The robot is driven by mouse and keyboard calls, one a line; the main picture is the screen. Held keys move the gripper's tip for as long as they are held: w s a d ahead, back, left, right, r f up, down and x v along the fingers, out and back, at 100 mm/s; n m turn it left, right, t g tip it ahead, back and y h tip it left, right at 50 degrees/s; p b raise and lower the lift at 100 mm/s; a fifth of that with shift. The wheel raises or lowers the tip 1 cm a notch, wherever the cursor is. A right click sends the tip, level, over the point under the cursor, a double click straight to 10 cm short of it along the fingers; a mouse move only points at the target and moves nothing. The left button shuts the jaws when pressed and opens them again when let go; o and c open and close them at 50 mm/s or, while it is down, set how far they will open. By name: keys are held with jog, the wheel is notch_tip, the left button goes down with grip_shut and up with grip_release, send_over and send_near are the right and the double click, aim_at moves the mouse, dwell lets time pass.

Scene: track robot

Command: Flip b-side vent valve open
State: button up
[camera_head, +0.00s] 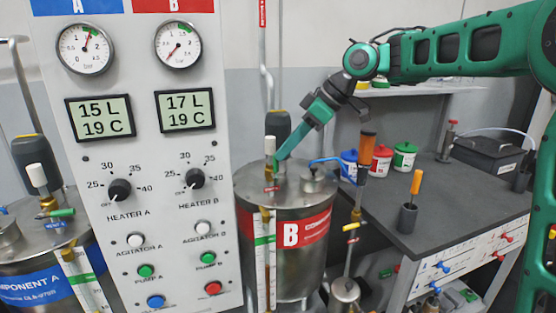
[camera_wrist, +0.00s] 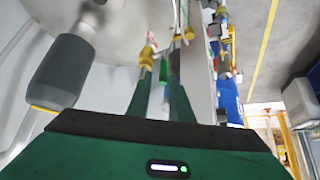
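Tank B (camera_head: 303,245) is a steel drum with a red band marked B, right of the control panel. On its lid stands a white-capped brass fitting (camera_head: 270,147) with a small red tag (camera_head: 272,189) by its base. My gripper (camera_head: 277,163) is low over the lid, right beside this fitting, and its fingers cover part of it. In the wrist view, the gripper's two green fingers (camera_wrist: 161,65) are apart. A small green handle (camera_wrist: 164,70) shows between them, near brass fittings (camera_wrist: 147,55). I cannot tell whether either finger touches it, nor the valve's position.
A dark grey cylinder (camera_wrist: 68,72) stands close on the left in the wrist view. The control panel (camera_head: 140,130) is left of tank B.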

jog(key=v, duration=0.6)
jog(key=shift+d, duration=0.1)
jog(key=s+d+f+m+h, duration=0.2)
jog(key=s+d+f+m, duration=0.35)
jog(key=d, duration=0.45)
jog(key=s+d+f+m+h, duration=0.35)
jog(key=d+f+m, duration=0.2)
jog(key=d, duration=0.35)
jog(key=s+d+f+m+g, duration=0.1)
jog(key=s+d+f+m, duration=0.2)
jog(key=s, duration=0.5)
jog(key=s+d+f+m+h, duration=0.1)
jog(key=s+d+f+m, duration=0.2)
jog(key=s, duration=0.6)
jog(key=s+d+f+m+g, duration=0.1)
jog(key=s+d+f+m, duration=0.2)
jog(key=s+d+f, duration=0.2)
jog(key=s+f, duration=0.1)
jog(key=s, duration=0.2)
jog(key=shift+s+d+f+m+g, duration=0.3)
jog(key=shift+s+f+m, duration=0.05)
jog(key=shift+s+m, duration=0.05)
jog(key=shift+h, duration=0.25)
